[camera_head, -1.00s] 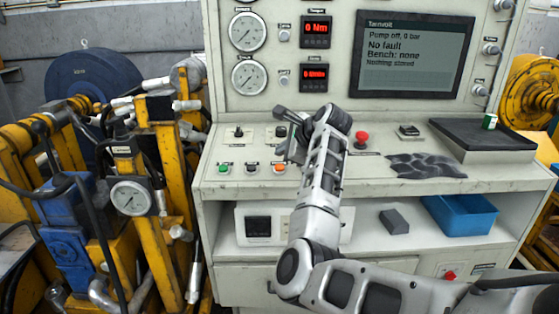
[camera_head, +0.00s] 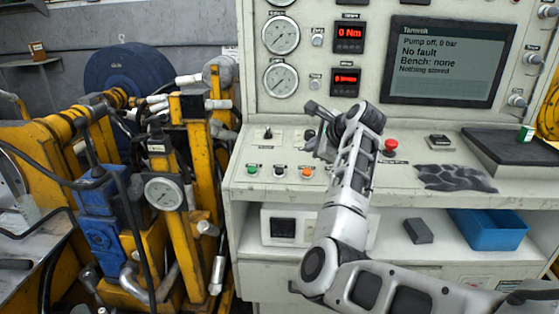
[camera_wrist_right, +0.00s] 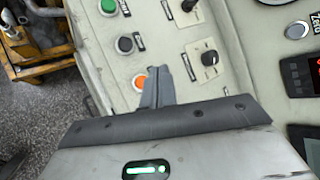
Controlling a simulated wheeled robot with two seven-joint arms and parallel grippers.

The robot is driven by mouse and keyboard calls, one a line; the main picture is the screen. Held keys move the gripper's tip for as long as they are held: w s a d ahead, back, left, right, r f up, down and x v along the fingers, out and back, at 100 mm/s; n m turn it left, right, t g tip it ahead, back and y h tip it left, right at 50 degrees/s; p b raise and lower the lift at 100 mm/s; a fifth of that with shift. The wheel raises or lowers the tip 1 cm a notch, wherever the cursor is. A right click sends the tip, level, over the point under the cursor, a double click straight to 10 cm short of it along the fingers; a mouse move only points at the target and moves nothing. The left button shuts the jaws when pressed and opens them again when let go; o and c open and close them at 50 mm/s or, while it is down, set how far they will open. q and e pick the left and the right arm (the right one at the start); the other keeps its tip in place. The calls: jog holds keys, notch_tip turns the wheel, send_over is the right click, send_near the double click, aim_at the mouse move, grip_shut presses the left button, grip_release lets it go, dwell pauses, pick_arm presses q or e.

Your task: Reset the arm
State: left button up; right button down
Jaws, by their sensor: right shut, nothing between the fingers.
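My right arm (camera_head: 345,205) reaches up from the bottom right over the console (camera_head: 235,180) in the head view. Its gripper (camera_head: 312,120) is above the control panel, near the knobs, and holds nothing. In the right wrist view the two fingers of the gripper (camera_wrist_right: 162,75) are together. They show beside the orange button (camera_wrist_right: 139,82) and the black rotary knob (camera_wrist_right: 210,58); contact cannot be told. The green button (camera_wrist_right: 108,6) and black button (camera_wrist_right: 125,44) lie in line with the orange one. My left gripper is not in view.
A red mushroom button (camera_head: 391,146) and a crumpled dark cloth (camera_head: 455,177) are right of my arm. The screen (camera_head: 448,85) reads "Pump off, 0 bar", "No fault". A blue bin (camera_head: 490,238) and a grey block (camera_head: 418,231) sit on the lower shelf. Yellow machinery (camera_head: 195,150) stands left.

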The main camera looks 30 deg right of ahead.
jog(key=shift+f, duration=0.1)
